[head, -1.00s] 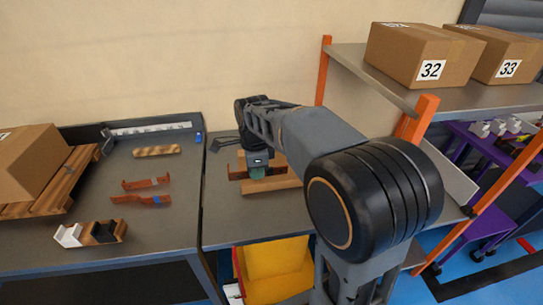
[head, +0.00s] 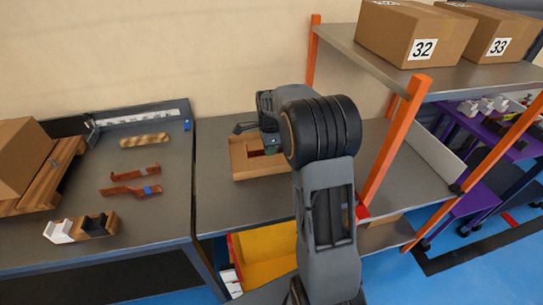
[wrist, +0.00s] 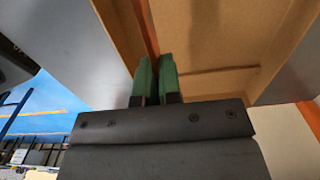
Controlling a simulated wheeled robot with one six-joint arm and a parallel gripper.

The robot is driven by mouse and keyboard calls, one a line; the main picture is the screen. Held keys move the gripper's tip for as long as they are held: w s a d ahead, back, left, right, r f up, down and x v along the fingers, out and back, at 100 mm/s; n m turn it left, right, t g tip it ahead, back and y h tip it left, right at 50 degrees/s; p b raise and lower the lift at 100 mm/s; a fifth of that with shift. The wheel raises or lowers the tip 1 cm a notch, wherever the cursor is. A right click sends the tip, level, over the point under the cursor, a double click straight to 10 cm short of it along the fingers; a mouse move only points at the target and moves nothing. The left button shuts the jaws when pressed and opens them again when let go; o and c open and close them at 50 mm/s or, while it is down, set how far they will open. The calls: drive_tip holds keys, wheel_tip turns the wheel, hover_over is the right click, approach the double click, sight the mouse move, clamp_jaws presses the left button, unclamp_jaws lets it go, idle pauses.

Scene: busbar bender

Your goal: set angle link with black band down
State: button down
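My gripper (head: 271,148) is low over a cardboard tray (head: 240,172) on the right-hand bench. Its green fingertips (wrist: 156,78) are close together on a copper-coloured strip (wrist: 150,30), which looks like an angle link. In the head view a reddish piece of the link (head: 255,153) shows inside the tray; my arm hides the rest. I see no black band on it, and cannot tell whether it touches the tray floor. The tray's wall and inner divider show in the wrist view (wrist: 215,70).
Two copper links, one plain (head: 140,172) and one with a blue band (head: 150,189), lie on the left bench. A black-and-white wooden block (head: 82,228) is nearer. An orange-post shelf (head: 395,130) with boxes stands right. A yellow bin (head: 265,260) is below.

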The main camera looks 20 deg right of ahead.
sight(271, 163)
drive_tip(key=shift+w+d+f, duration=0.15)
drive_tip(key=shift+d+f, duration=0.15)
drive_tip(key=shift+f, duration=0.1)
drive_tip(key=shift+w+f, duration=0.1)
drive_tip(key=shift+f, duration=1.45)
drive_tip(key=shift+f, duration=0.1)
drive_tip(key=c, duration=1.3)
unclamp_jaws()
drive_tip(key=shift+f, duration=0.1)
